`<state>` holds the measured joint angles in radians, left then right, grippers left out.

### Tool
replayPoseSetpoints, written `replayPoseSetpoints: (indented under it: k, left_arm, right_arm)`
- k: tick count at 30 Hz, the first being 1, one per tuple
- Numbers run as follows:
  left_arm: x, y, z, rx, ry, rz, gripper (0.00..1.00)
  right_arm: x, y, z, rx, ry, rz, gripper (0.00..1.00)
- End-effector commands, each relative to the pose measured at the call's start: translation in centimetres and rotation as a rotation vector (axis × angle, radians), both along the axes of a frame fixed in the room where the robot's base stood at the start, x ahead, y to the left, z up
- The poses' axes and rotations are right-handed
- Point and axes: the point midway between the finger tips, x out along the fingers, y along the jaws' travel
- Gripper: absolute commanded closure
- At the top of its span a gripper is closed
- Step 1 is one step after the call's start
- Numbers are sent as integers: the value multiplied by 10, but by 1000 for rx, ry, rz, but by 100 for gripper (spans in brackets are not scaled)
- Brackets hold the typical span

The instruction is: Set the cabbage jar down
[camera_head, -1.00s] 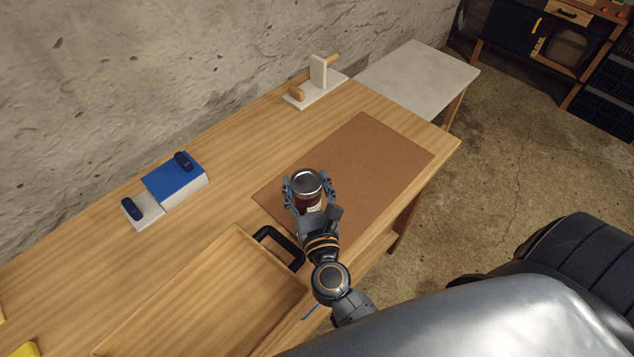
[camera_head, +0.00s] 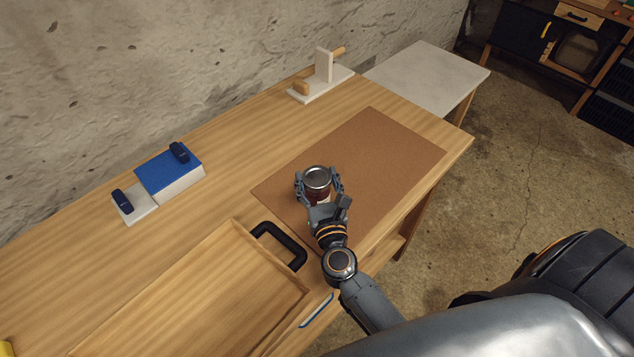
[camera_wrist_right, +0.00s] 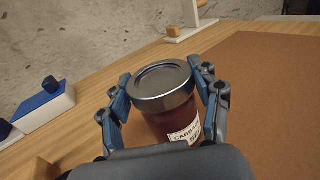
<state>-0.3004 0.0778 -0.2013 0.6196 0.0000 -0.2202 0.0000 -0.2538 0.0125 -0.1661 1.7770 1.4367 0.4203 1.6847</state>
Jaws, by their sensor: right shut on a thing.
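The cabbage jar (camera_head: 317,181) has a silver lid and dark red contents. In the right wrist view the jar (camera_wrist_right: 166,92) shows a white label that begins with "CABBAG". My right gripper (camera_head: 319,186) is shut around the jar from its near side, one finger on each side. The jar is upright over the left part of the brown mat (camera_head: 385,150). I cannot tell whether its base touches the mat, because the gripper hides it. My left gripper is not in view.
A wooden tray (camera_head: 165,325) with a black handle (camera_head: 280,245) lies to the left, close to my right arm. A blue-and-white block (camera_head: 170,176) and a white stand with wooden pegs (camera_head: 322,78) are along the wall. The mat's right half is bare.

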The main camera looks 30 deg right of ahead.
Motion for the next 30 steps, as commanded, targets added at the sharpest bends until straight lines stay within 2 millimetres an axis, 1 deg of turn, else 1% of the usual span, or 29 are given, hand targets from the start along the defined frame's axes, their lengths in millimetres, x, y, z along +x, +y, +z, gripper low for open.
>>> replayPoseSetpoints:
  k: [1,3,8,9,12,21,25,27,30]
  left_arm:
    - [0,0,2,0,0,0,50]
    - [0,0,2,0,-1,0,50]
    - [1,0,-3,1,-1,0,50]
    - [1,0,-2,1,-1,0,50]
    - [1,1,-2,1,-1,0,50]
    - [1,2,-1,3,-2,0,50]
    - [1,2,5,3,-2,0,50]
    - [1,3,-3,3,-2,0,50]
    - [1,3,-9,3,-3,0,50]
  right_arm:
    - [1,0,3,-1,-4,0,86]
    - [1,0,3,-1,-4,0,86]
    - [0,0,-1,-1,-3,0,86]
    - [0,0,-2,0,-1,0,33]
    - [0,0,-1,0,-1,0,14]
    - [0,0,-1,0,0,0,14]
    - [0,0,5,0,-1,0,14]
    - [-10,3,-2,2,3,1,14]
    - [-28,8,-3,3,2,1,14]
